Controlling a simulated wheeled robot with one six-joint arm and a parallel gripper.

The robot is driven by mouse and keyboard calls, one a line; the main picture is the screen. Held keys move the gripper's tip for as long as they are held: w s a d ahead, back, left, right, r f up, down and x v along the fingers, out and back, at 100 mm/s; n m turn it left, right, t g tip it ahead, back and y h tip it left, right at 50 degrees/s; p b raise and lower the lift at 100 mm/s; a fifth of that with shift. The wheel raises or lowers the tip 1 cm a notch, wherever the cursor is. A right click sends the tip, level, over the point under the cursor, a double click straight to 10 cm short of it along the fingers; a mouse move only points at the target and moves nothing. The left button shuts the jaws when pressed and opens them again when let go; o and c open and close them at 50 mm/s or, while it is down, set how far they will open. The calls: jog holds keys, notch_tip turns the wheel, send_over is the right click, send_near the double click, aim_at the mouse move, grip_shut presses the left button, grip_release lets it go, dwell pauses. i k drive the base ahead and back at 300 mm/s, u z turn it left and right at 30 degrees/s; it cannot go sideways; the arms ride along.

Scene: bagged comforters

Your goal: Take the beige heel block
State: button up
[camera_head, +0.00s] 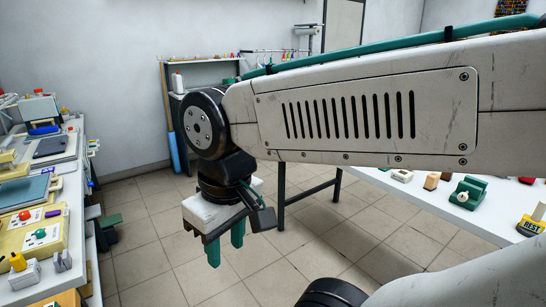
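My gripper (225,243) hangs below the wrist near the picture's middle, with its green fingertips pointing down. A gap shows between the fingertips and nothing is held there. It is over the tiled floor, apart from both work surfaces. A small beige-tan block (431,181) stands on the white table at the right, beside a green device. It may be the heel block; it is too small to be sure. My arm hides part of that table.
The white table (385,181) also bears a whitish block (402,175), the green device (468,192) and a yellow-based piece marked REST (532,222). A cluttered bench (75,195) runs along the left. A shelf (205,67) stands at the back. Open tiled floor (150,255) lies between.

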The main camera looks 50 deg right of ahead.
aim_at(432, 179)
jog(key=z, duration=1.95)
jog(key=i, duration=1)
